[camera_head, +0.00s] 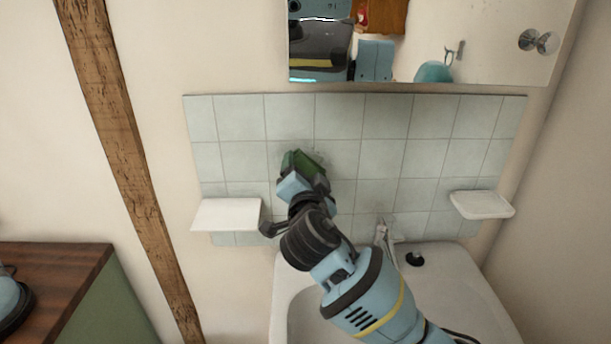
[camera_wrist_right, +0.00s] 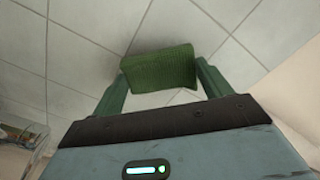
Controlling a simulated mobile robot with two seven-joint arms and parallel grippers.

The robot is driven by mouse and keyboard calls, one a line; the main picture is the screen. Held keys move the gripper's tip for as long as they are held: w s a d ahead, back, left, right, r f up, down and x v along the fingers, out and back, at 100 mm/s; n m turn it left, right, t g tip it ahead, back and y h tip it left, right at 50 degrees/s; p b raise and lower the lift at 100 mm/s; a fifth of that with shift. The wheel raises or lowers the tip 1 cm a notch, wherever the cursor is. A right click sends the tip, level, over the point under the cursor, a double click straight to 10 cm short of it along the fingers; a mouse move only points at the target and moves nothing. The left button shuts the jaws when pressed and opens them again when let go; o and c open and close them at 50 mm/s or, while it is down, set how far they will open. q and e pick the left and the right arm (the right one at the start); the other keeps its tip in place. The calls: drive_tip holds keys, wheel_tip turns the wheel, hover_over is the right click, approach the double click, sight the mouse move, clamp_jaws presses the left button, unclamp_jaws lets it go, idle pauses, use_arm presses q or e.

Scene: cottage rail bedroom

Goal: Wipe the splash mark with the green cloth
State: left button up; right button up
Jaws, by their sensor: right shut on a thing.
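The green cloth (camera_wrist_right: 160,70) is a folded pad held between the fingers of my right gripper (camera_head: 303,165). In the head view the cloth is a dark green patch (camera_head: 296,160) at the gripper's tip, at or very near the tiled wall (camera_head: 390,115); I cannot tell whether it touches. A faint grey-green smudge, likely the splash mark (camera_head: 321,158), shows on the tiles just right of the cloth. The cloth and gripper may hide part of it. My left gripper is not in view.
A white sink (camera_head: 465,275) with a tap (camera_head: 382,232) lies below the tiles. A white shelf (camera_head: 228,214) is at the left and a soap dish (camera_head: 482,204) at the right. A mirror (camera_head: 480,45) hangs above. A wooden-topped cabinet (camera_head: 60,265) stands at the lower left.

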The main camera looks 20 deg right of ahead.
sight(323, 162)
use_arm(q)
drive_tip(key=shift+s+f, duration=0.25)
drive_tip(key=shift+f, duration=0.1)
use_arm(e)
drive_tip(key=shift+x, duration=0.8)
drive_tip(key=shift+d, duration=0.1)
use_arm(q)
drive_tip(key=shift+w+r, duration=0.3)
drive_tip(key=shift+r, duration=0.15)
use_arm(e)
drive_tip(key=shift+s+d, duration=0.35)
drive_tip(key=shift+d, duration=0.55)
drive_tip(key=shift+s+d, duration=0.35)
drive_tip(key=shift+d, duration=0.55)
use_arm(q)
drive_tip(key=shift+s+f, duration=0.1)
use_arm(e)
drive_tip(key=shift+w, duration=0.15)
drive_tip(key=shift+w+a+b, duration=0.25)
drive_tip(key=shift+a, duration=0.7)
drive_tip(key=shift+w+a+b, duration=0.2)
drive_tip(key=shift+w+a, duration=0.1)
drive_tip(key=shift+a, duration=0.65)
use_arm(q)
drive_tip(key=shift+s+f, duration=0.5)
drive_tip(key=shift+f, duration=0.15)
use_arm(e)
drive_tip(key=shift+r, duration=0.1)
